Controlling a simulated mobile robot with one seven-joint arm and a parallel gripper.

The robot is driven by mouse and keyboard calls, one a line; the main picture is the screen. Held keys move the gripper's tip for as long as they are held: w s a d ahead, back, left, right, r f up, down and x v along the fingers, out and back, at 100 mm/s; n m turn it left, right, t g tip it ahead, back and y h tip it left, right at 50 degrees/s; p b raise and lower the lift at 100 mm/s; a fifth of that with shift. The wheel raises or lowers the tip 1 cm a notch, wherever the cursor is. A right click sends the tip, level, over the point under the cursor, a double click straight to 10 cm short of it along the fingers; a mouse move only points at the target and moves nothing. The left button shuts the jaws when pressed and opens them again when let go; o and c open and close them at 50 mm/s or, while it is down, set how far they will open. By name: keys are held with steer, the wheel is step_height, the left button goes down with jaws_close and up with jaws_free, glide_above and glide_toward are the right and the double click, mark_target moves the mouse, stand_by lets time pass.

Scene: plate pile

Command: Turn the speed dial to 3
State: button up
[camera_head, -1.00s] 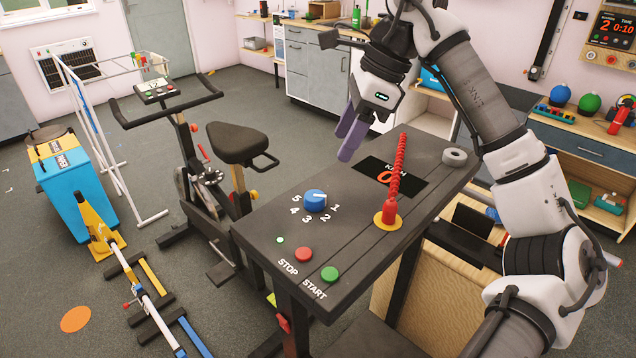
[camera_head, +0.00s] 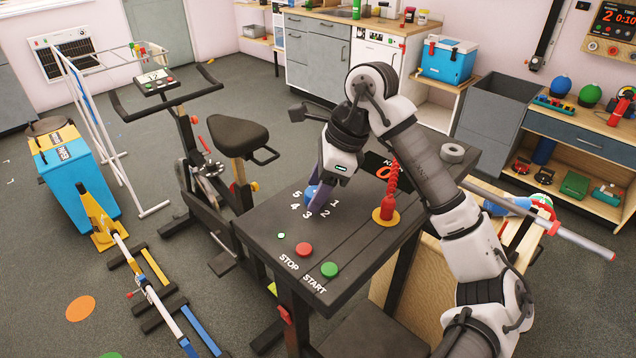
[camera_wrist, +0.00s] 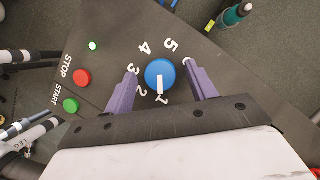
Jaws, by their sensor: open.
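The blue speed dial (camera_head: 311,191) sits on the dark console top, partly hidden by my fingers in the head view. In the wrist view the dial (camera_wrist: 153,70) shows whole, its white pointer mark aimed at the 1. Printed numbers 1 to 5 curve around it. My gripper (camera_head: 319,203) points down over the dial. In the wrist view its two purple fingers (camera_wrist: 159,69) are spread, one on each side of the dial, with a visible gap to it. The left finger lies close to the 2 and 3, the right one near the 5.
A red STOP button (camera_head: 304,249) and green START button (camera_head: 329,269) sit at the console's near end. A red coiled cord (camera_head: 393,190) on a yellow base stands right of the dial. A grey ring (camera_head: 453,152) lies at the far corner. An exercise bike (camera_head: 235,150) stands left.

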steer(key=shift+c, duration=0.3)
steer(key=c, duration=0.9)
